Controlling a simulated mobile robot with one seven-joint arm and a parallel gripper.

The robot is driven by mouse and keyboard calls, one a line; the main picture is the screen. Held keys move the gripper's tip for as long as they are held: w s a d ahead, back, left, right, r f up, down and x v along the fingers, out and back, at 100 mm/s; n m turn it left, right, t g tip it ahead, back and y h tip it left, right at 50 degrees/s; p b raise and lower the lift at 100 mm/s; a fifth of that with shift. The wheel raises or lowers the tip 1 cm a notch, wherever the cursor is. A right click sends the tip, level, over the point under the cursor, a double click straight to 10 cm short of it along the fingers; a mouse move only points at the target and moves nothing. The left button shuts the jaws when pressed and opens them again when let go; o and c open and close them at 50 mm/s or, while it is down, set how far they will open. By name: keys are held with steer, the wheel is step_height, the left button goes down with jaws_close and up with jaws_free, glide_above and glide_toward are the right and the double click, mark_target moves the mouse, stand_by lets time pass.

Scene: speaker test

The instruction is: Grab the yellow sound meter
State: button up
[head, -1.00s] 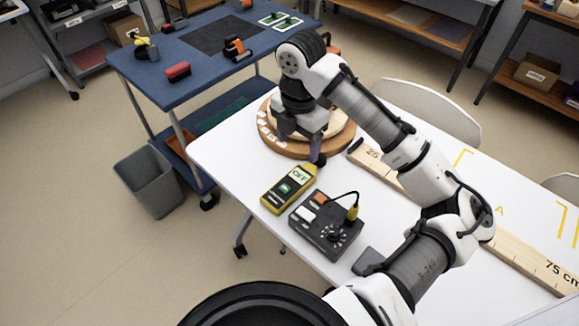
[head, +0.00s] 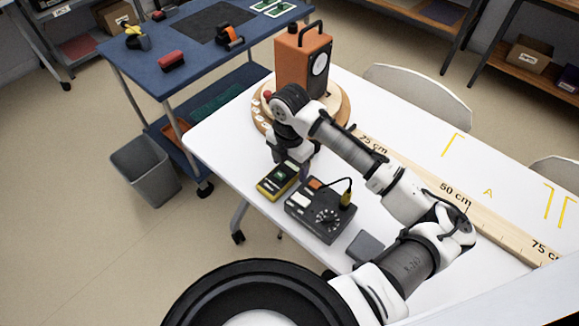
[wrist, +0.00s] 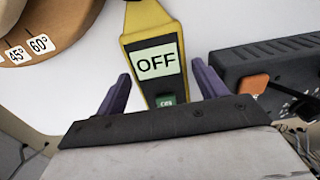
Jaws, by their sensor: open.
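The yellow sound meter (head: 278,181) lies on the white table near its left edge, beside a dark control box. In the wrist view the meter (wrist: 155,30) shows a screen reading OFF and a green button below it. My gripper (wrist: 165,85) is open, with one purple finger on each side of the meter's body. I cannot tell whether the fingers touch it or how high they are above the table. In the head view my gripper (head: 290,165) is over the meter's far end and hides part of it. The meter's lower end is hidden in the wrist view.
The dark control box (head: 318,222) with a cable stands close to the meter's right; it also shows in the wrist view (wrist: 275,60). An orange speaker (head: 300,62) stands on a round wooden turntable (head: 343,110) behind. A wooden ruler (head: 425,180) runs along the table's right.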

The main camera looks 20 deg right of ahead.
steer(key=shift+f, duration=0.35)
steer(key=shift+c, duration=0.4)
steer(key=c, duration=0.8)
steer(key=shift+r, duration=0.1)
